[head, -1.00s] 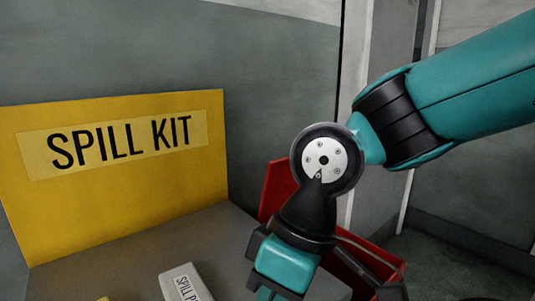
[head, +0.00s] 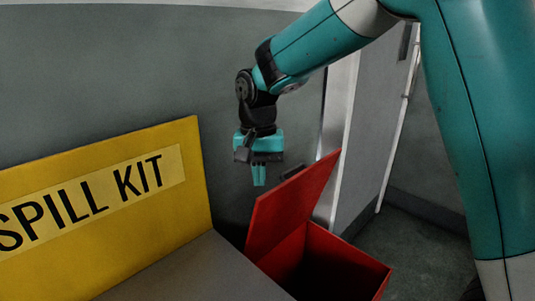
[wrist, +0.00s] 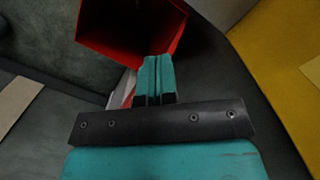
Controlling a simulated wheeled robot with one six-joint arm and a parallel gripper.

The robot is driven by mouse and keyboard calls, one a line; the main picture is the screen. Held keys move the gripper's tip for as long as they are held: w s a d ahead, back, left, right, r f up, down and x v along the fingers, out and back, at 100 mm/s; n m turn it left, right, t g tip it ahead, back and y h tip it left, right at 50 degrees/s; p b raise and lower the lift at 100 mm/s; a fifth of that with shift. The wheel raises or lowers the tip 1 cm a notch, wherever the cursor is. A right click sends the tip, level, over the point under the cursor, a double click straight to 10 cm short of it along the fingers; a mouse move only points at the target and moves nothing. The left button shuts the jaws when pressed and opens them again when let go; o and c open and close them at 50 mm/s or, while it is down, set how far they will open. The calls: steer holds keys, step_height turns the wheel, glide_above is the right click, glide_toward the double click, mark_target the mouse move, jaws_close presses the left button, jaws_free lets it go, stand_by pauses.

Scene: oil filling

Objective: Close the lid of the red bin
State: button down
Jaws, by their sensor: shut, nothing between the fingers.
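The red bin (head: 345,262) stands at the lower right of the head view, its dark inside showing. Its red lid (head: 292,205) is open and tilted up at the bin's back left side. My gripper (head: 259,176) is shut and empty, pointing down, beside the lid's upper part on the side away from the bin's opening. In the head view a gap shows between the fingertips and the lid. In the wrist view the shut fingers (wrist: 156,76) lie just below the red bin (wrist: 130,30) in the picture. The lid is hard to make out there.
A yellow spill kit box lid (head: 110,190) with a label stands left of the bin, above a grey surface (head: 200,270). A grey wall is behind my gripper. A pale post (head: 340,130) stands behind the bin. Dark floor lies to the right.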

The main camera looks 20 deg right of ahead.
steer(key=w+d+m+g+h+p, duration=0.2)
steer(key=w+d+m+p, duration=0.1)
steer(key=w+m+p, duration=0.6)
steer(key=x, duration=0.3)
steer(key=w+x, duration=0.1)
steer(key=x, duration=0.2)
steer(key=w+x, duration=0.1)
steer(key=x, duration=0.3)
steer(key=shift+d+f, duration=0.1)
steer(key=shift+f, duration=0.1)
